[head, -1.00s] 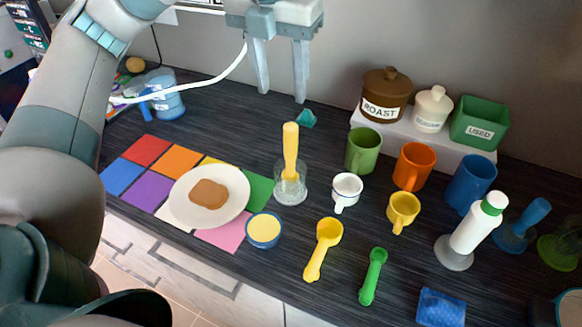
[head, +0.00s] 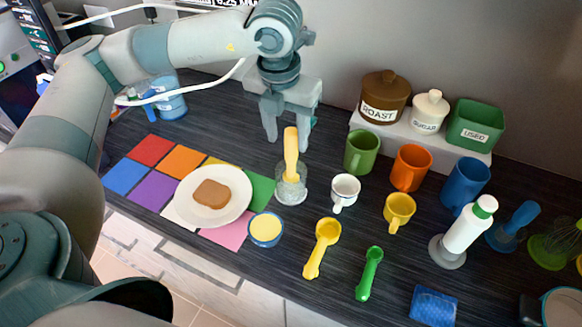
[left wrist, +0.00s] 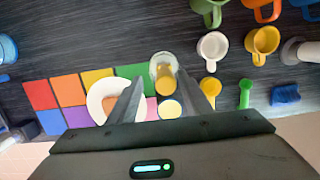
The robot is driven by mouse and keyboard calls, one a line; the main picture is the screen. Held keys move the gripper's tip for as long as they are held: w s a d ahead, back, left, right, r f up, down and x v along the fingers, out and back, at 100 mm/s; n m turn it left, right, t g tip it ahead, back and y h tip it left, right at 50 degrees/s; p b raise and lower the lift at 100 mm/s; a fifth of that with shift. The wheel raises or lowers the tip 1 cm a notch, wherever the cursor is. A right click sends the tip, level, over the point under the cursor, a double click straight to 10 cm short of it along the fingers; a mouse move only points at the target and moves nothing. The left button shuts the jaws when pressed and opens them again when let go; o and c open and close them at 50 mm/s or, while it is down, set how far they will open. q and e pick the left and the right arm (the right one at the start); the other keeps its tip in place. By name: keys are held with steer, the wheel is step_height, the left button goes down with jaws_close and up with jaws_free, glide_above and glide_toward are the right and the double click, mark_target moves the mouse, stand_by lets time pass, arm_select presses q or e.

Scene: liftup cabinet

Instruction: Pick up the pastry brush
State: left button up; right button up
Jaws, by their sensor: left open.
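The pastry brush (head: 291,155) has a yellow handle. It stands upright, handle up, in a clear glass holder (head: 291,190) in the middle of the counter; its bristles are hard to make out inside the glass. My left gripper (head: 287,142) is open and empty, pointing down just behind and above the brush in the head view. In the left wrist view the brush handle (left wrist: 166,80) and glass (left wrist: 160,62) show between the two spread fingers (left wrist: 165,70). I see no contact with the handle. My right gripper is not in view.
A white plate (head: 240,203) with a brown slice lies left on coloured squares. A yellow-filled bowl (head: 266,229) is just in front of the glass, a white cup (head: 345,189) to its right. Mugs, scoops and a white bottle (head: 470,226) stand further right.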

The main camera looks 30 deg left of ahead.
mark_target(292, 151)
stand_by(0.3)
arm_select(q)
steer(key=shift+w+d+f+p, duration=0.1)
steer(key=shift+d+f+p, duration=0.05)
steer(key=shift+f+p, duration=0.4)
steer(key=f+p, duration=0.1)
steer(key=f, duration=0.2)
steer(key=shift+w+d+p, duration=0.2)
steer(key=shift+w+p, duration=0.1)
steer(key=shift+p, duration=0.05)
steer(key=shift+f, duration=0.55)
jaws_close()
